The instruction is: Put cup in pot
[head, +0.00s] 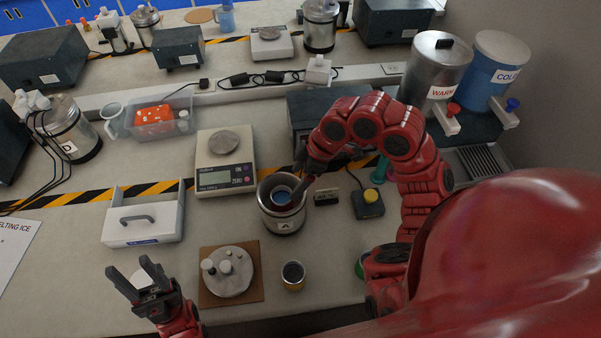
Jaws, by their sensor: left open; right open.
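A steel pot (283,220) with a dark rim stands upright in the middle of the bench. A smaller grey cup (285,190) with blue inside shows within the pot's mouth; how deep it sits is unclear. My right gripper (305,183) is at the right of the pot's mouth, pointing down. Its jaws are open, partly hidden by the arm; I cannot tell whether they touch the cup or rim. My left gripper (137,282) is open and empty at the lower left, above the bench front.
A round lid with knobs (232,285) lies on a brown mat (213,297). A small dark-topped container (292,276) stands right of it. A scale (210,178) stands behind the pot, a white box (142,225) at left, and a yellow-button box (369,208) at right.

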